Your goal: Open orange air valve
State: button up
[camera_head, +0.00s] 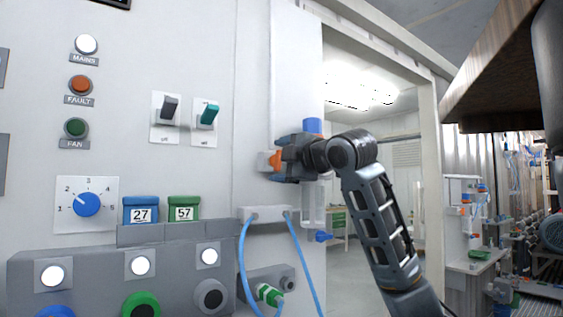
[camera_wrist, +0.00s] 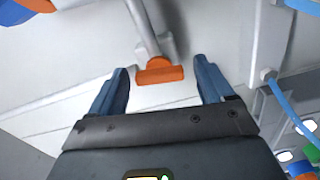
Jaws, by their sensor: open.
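The orange air valve (camera_head: 274,160) is a small orange handle on a grey fitting fixed to the white wall panel. In the wrist view the orange handle (camera_wrist: 160,72) lies crosswise at the end of a grey pipe, between and just ahead of my two fingertips. My gripper (camera_head: 282,160) is open around the handle's position, one finger on each side; in the wrist view the fingers of my gripper (camera_wrist: 162,82) show gaps to the handle on both sides. I cannot tell whether anything touches.
A blue-capped clear filter vessel (camera_head: 313,126) stands right behind my gripper. Blue hoses (camera_head: 243,258) hang below from a white block (camera_head: 264,215). Left are a control panel with a blue dial (camera_head: 87,204) and two switches. A doorway opens to the right.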

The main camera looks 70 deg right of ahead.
jog(key=v, duration=0.7)
jog(key=shift+s+a+b, duration=0.25)
jog(key=shift+s+b, duration=0.05)
jog(key=shift+b, duration=0.05)
